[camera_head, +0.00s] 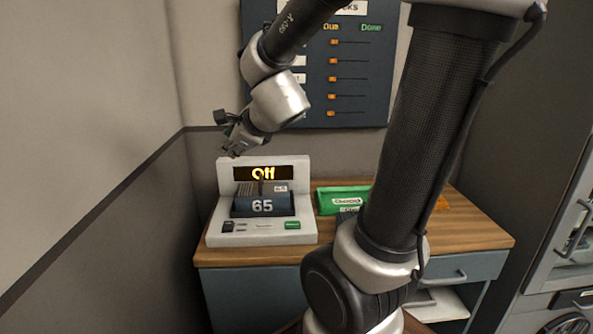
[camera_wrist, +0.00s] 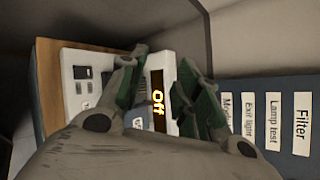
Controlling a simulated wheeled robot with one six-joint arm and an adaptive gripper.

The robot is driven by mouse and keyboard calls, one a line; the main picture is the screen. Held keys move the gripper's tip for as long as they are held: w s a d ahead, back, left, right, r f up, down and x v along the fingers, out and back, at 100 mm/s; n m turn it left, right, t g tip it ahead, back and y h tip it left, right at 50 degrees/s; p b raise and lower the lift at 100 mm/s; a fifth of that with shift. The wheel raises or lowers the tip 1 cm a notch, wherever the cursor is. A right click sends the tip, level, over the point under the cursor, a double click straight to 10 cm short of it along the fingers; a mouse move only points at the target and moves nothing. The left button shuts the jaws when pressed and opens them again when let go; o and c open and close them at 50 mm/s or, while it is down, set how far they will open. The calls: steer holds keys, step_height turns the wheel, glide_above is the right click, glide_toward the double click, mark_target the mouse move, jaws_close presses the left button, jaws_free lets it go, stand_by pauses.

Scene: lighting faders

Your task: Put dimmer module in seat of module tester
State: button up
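The module tester (camera_head: 262,238) is a pale grey console at the left of the wooden desk. Its display (camera_head: 263,173) glows "Off" and also shows between my fingers in the wrist view (camera_wrist: 158,97). A dark blue module marked 65 (camera_head: 262,206), apparently the dimmer module, sits in the tester's seat below the display. A thin upright part stands at its top; its exact fit in the seat is hard to tell. My gripper (camera_head: 233,149) is above the tester, apart from the module. In the wrist view its fingers (camera_wrist: 160,72) are spread with nothing held between them.
A green tray (camera_head: 342,196) labelled "Good" lies right of the tester. A dark wall panel (camera_head: 357,88) with several orange sliders hangs behind. The desk (camera_head: 478,238) is clear at its right front.

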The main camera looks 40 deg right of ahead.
steer(key=s+a+n+g+y, duration=0.2)
steer(key=s+n+g+y, duration=0.15)
steer(key=s+n, duration=1.3)
steer(key=s+d+f+n+g+h, duration=0.1)
steer(key=s+d+n+g+h, duration=0.3)
steer(key=n, duration=0.5)
steer(key=s+d, duration=0.2)
steer(key=shift+s+d, duration=0.15)
steer(key=shift+d, duration=0.15)
steer(key=shift+n, duration=0.25)
